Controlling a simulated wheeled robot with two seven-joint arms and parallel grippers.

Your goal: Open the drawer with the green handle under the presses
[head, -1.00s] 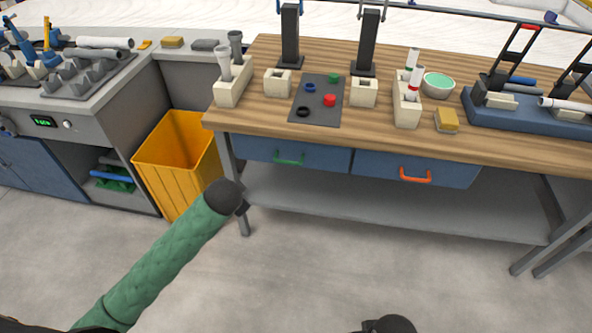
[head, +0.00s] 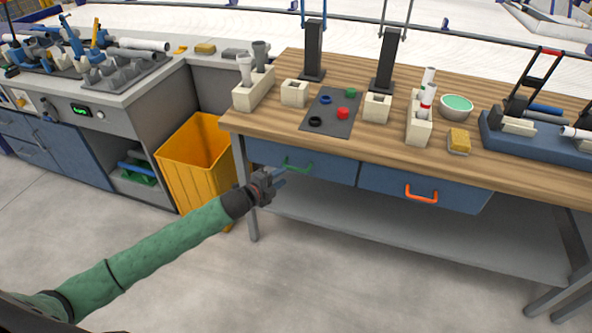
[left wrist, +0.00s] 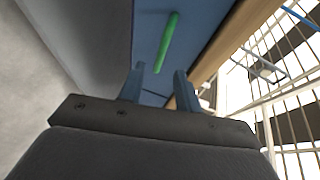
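The drawer with the green handle (head: 298,166) is the left blue drawer front (head: 335,170) under the wooden workbench, and it looks shut. The green handle also shows in the left wrist view (left wrist: 167,42), ahead of the fingers. My left gripper (head: 281,176) is just in front of and slightly below the handle's left end in the head view. In the left wrist view its two blue fingers (left wrist: 159,88) are apart with nothing between them, and the handle lies beyond their tips. The black presses (head: 313,50) stand on the bench above. My right gripper is not visible.
A blue drawer with an orange handle (head: 421,194) is to the right. A yellow bin (head: 190,170) stands left of the bench, close to my left forearm. A grey lower shelf (head: 400,225) runs beneath the drawers. The floor in front is clear.

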